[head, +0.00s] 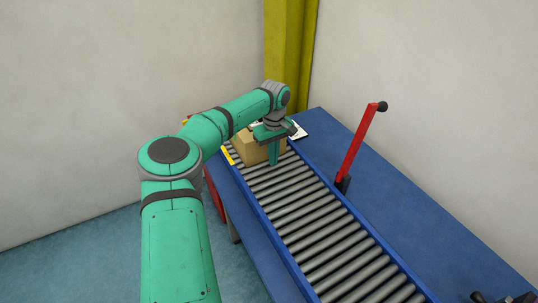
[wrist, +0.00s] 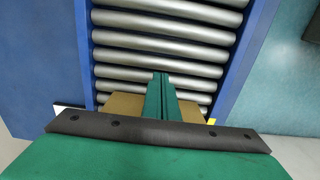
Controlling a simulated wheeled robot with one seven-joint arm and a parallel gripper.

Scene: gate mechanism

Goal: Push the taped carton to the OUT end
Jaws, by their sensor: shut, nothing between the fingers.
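The brown carton (head: 244,148) sits at the far end of the roller conveyor (head: 318,222); tape on it cannot be made out. In the wrist view the carton (wrist: 122,104) shows on both sides of the fingers, partly hidden by my gripper. My gripper (head: 274,162) points down over the rollers, at the carton's near side. Its fingers (wrist: 161,76) are shut together and empty. I cannot tell whether they touch the carton. No readable OUT marking shows; a white and black plate (head: 299,133) lies beside the far end, partly hidden by my wrist.
A red lever (head: 360,146) with a black knob stands upright, leaning, on the blue table (head: 385,185) right of the conveyor. Blue rails edge the rollers. A yellow strip (head: 227,155) marks the left rail. The nearer rollers are clear. A yellow post (head: 288,50) stands behind.

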